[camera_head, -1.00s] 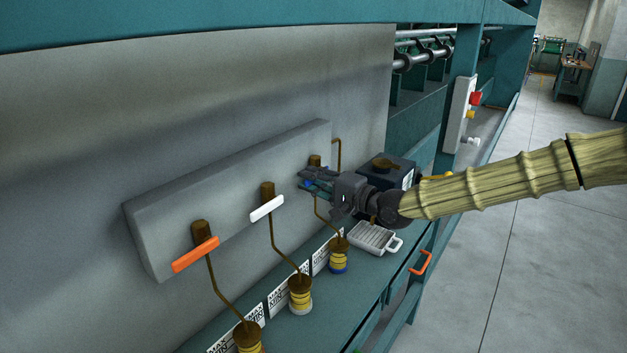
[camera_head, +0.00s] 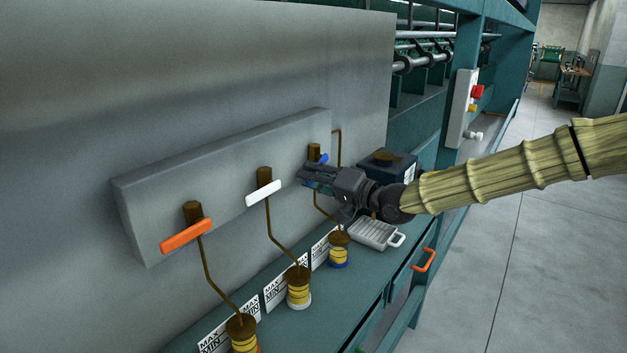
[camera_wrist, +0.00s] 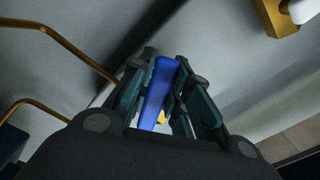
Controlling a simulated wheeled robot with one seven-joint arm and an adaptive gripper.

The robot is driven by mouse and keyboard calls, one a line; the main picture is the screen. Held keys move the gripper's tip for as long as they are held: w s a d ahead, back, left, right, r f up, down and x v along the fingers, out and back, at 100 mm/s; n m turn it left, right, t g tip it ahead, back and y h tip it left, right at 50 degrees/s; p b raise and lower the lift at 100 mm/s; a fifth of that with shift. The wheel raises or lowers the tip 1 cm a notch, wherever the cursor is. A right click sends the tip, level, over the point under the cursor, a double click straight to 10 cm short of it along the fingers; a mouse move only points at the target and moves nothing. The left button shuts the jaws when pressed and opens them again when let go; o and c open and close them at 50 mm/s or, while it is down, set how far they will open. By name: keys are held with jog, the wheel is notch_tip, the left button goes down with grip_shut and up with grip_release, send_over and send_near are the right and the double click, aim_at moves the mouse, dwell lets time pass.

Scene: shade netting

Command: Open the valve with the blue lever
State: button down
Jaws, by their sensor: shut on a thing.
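The blue lever (camera_wrist: 158,90) lies between the two fingers of my gripper (camera_wrist: 158,75) in the wrist view, and the gripper is shut on it. In the head view, my gripper (camera_head: 306,175) is at the rightmost valve on the grey panel and hides most of the lever. A blue end of the lever (camera_head: 322,158) shows above the fingers, beside the brown valve stem (camera_head: 314,150). How far the lever is turned is hard to tell.
A white lever (camera_head: 263,193) and an orange lever (camera_head: 186,236) sit to the left on the same grey panel (camera_head: 150,210). Brown pipes run down to yellow-banded pots (camera_head: 298,289) on the teal shelf. A dark box (camera_head: 388,165) and a white tray (camera_head: 376,234) are close below my arm.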

jog(key=shift+f+n, duration=0.2)
jog(key=shift+n, duration=0.1)
jog(key=c, duration=1.3)
grip_release()
jog(key=shift+d, duration=0.1)
jog(key=v, duration=1.2)
